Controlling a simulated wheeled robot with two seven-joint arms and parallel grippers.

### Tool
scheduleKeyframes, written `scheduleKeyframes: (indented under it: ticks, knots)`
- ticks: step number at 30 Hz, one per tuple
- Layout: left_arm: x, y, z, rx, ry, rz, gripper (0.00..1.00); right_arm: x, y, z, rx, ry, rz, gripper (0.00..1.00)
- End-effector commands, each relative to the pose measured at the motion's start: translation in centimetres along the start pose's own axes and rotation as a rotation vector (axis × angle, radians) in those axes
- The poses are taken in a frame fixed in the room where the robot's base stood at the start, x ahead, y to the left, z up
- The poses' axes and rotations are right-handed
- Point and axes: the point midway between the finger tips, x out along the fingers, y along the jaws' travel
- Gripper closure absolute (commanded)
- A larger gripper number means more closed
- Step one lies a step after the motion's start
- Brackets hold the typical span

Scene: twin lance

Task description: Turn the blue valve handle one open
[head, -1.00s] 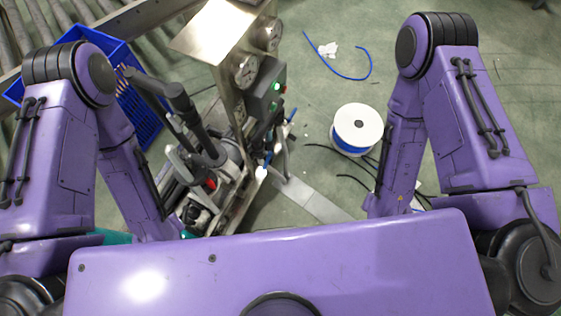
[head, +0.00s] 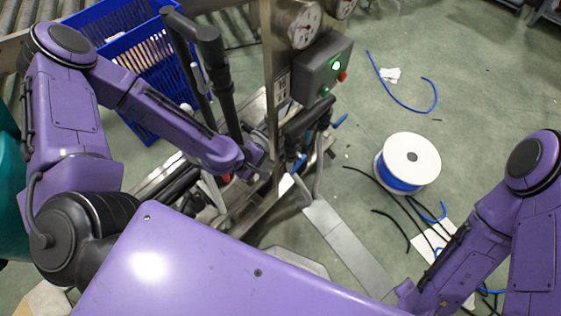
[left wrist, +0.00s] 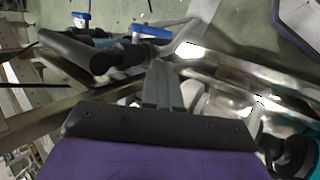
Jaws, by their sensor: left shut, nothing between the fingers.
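Two blue valve handles show near the machine's base. One blue handle (head: 340,121) is farther right, and the other blue handle (head: 298,164) is nearer my left gripper. In the left wrist view, one blue handle (left wrist: 150,31) lies just beyond the fingertips, and another blue handle (left wrist: 81,17) is farther left. I cannot tell which is handle one. My left gripper (head: 262,162) is beside the metal post, left of the nearer handle and apart from it. Its fingers (left wrist: 160,72) are shut and empty. My right gripper is hidden.
A control box (head: 322,70) with green and red buttons sits above the handles. Dark pipes (head: 215,75) stand close to my left forearm. A blue crate (head: 150,70) is behind them. A cable spool (head: 410,160) and loose cables lie on the floor at right.

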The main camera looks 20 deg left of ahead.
Motion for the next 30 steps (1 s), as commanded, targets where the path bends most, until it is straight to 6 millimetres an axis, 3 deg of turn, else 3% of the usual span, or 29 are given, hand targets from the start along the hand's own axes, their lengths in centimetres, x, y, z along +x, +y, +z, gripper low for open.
scheduleKeyframes:
  ticks: [6,15,21,30]
  knots:
    - [5.0,-0.7,-0.1,0.005,0.0,-0.003,1.0,4.4,-0.4,1.8,0.0,0.0,0.0,0.57]
    - [11.1,-0.7,-0.1,0.003,0.001,-0.005,1.0,9.1,-0.8,3.8,0.0,0.0,0.0,0.57]
    - [13.0,-0.3,0.0,0.002,0.001,-0.004,1.0,10.4,-0.9,4.3,0.0,0.0,0.0,0.57]
    - [13.1,-0.1,0.1,0.001,0.001,-0.005,1.0,10.4,-0.9,4.3,0.0,0.0,0.0,0.57]
